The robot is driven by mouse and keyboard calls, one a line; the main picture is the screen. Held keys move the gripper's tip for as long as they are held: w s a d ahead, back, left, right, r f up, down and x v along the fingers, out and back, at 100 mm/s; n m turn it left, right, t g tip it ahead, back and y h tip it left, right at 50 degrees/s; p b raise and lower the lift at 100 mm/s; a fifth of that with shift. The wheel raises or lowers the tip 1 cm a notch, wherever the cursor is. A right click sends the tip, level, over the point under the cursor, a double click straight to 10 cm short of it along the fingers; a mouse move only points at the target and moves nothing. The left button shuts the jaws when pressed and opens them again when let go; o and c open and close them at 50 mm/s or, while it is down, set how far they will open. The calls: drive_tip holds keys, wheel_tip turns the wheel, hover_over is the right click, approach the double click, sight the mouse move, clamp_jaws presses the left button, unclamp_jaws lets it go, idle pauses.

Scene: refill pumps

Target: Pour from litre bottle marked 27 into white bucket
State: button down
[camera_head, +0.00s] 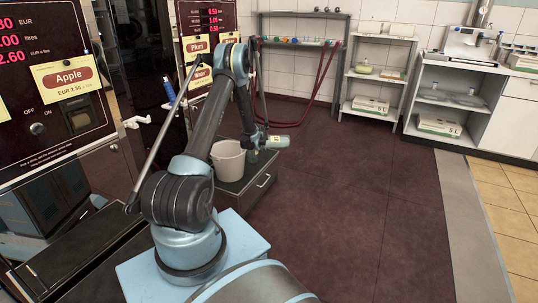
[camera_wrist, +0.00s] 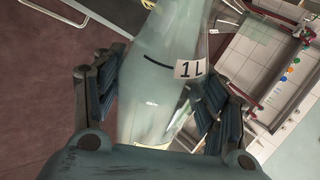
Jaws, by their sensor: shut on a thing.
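My gripper (camera_head: 259,139) is shut on a clear litre bottle (camera_head: 277,142). In the wrist view the bottle (camera_wrist: 155,50) lies between both finger pads and carries a white "1L" label and dark level marks. The number 27 is not readable. In the head view the bottle looks tipped well over toward the horizontal; its mouth cannot be made out. The bucket's contents are hidden. I cannot tell how full the bottle is.
Dispensers with price displays (camera_head: 62,75) stand at the left. The grey cabinet (camera_head: 262,184) carries the bucket. A rack with red hoses (camera_head: 300,42), shelves (camera_head: 378,75) and a white counter (camera_head: 470,98) line the back. The dark red floor (camera_head: 350,200) at the right is clear.

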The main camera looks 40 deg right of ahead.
drive_tip(key=shift+w+a+r+n+g+h, duration=0.15)
drive_tip(key=shift+r+n+g+h, duration=0.45)
drive_tip(key=shift+r, duration=0.6)
idle(1.6)
drive_tip(key=shift+a+r+h, duration=0.1)
drive_tip(key=shift+r+h, duration=0.15)
drive_tip(key=shift+h, duration=0.05)
idle(0.3)
drive_tip(key=shift+r, duration=0.1)
drive_tip(key=shift+w+a+r+n+h, duration=0.2)
drive_tip(key=shift+r+n+h, duration=0.2)
drive_tip(key=shift+r, duration=0.05)
idle(0.9)
drive_tip(key=shift+r, duration=0.1)
drive_tip(key=shift+w+a+r+h, duration=0.1)
drive_tip(key=shift+a+r+h, duration=0.1)
drive_tip(key=shift+r+h, duration=0.2)
idle(0.6)
